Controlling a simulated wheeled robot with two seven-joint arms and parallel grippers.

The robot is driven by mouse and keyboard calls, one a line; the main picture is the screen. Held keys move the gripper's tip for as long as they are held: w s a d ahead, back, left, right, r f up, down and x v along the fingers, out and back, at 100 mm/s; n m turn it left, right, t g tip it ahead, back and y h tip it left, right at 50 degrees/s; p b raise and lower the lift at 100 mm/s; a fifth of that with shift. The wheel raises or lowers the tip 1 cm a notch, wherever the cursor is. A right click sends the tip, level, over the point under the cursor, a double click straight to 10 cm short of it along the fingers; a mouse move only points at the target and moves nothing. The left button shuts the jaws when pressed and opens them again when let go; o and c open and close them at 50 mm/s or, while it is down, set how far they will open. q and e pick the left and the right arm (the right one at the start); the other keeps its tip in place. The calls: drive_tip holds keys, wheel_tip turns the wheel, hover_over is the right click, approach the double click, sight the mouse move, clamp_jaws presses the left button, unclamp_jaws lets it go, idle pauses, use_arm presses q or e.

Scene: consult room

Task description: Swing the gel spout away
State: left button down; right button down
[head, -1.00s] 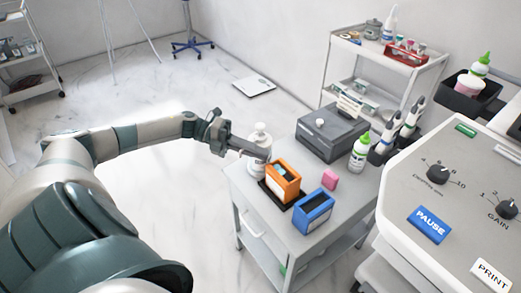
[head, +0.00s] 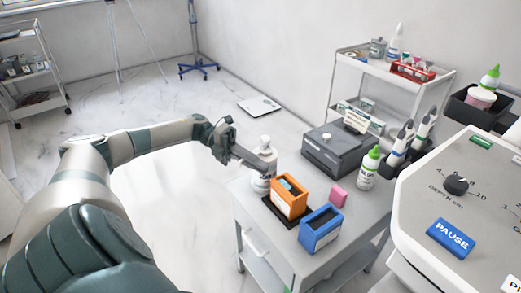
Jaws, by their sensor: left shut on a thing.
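A white pump bottle (head: 262,186) stands upright at the left corner of the grey trolley top, behind the orange box. My left gripper (head: 262,163) reaches in from the left with its fingers at the bottle's upper part, just below the pump top. It is shut on the gel spout, which the fingers mostly hide, so its exact direction cannot be told. My right gripper is not in view.
An orange box (head: 289,203) on a black tray and a blue box (head: 321,236) stand close in front. The floor left of the trolley is clear.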

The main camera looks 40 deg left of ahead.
use_arm(q)
drive_tip(key=c, duration=1.9)
unclamp_jaws()
